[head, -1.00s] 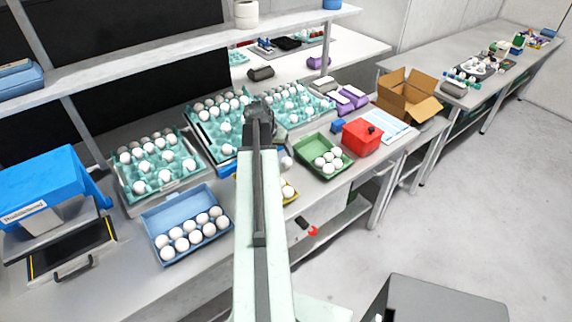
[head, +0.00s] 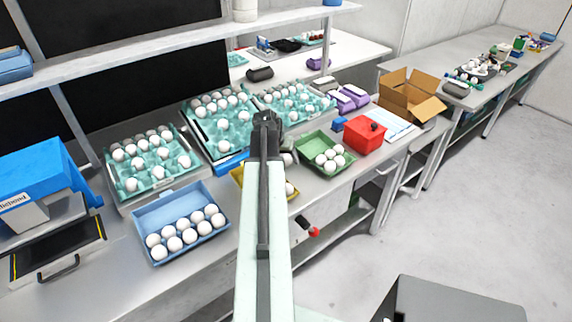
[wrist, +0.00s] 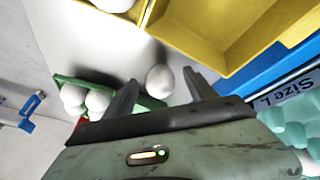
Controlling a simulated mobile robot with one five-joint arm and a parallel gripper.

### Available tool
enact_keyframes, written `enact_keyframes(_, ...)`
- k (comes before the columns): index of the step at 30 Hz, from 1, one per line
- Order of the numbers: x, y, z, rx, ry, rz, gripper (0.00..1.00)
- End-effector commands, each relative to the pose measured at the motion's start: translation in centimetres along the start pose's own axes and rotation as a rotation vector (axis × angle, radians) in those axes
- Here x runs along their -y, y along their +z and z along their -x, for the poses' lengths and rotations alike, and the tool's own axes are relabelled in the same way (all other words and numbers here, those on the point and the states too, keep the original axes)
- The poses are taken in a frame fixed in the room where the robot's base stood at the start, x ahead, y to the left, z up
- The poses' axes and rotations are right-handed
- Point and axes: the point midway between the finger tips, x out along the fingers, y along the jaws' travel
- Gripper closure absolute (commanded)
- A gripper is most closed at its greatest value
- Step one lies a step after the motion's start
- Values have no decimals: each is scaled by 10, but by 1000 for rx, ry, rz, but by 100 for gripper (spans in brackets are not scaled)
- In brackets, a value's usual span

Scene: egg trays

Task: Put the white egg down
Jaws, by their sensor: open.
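The white egg (wrist: 159,79) lies on the grey table between the yellow carton (wrist: 248,62) and the green tray (wrist: 150,102) in the wrist view. My gripper (wrist: 161,80) is open, with one finger on each side of the egg; I cannot tell whether either finger touches it. In the head view the egg (head: 287,158) shows just right of my arm, beside the green tray (head: 309,142). My fingers are hidden behind the arm there.
A blue carton with several eggs (head: 172,208) stands on the left. Teal egg trays (head: 113,180) line the back. A red box (head: 363,137) and an open cardboard box (head: 412,90) stand to the right. The table gap around the egg is narrow.

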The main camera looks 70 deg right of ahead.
Motion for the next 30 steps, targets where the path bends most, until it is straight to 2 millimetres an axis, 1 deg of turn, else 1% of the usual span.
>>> enact_keyframes(1, 0, 0, 1, 0, 0, 0, 44)
enact_keyframes(4, 0, 0, 1, 0, 0, 0, 71)
enact_keyframes(5, 0, 0, 1, 0, 0, 0, 76)
enact_keyframes(14, 1, 0, 2, 0, 0, 1, 76)
enact_keyframes(17, 0, -2, 6, 0, -1, 1, 76)
enact_keyframes(20, -2, -7, 18, 0, -1, 2, 76)
enact_keyframes(23, -4, -14, 35, 0, -1, 2, 76)
enact_keyframes(30, -13, -34, 82, 0, -1, 2, 76)
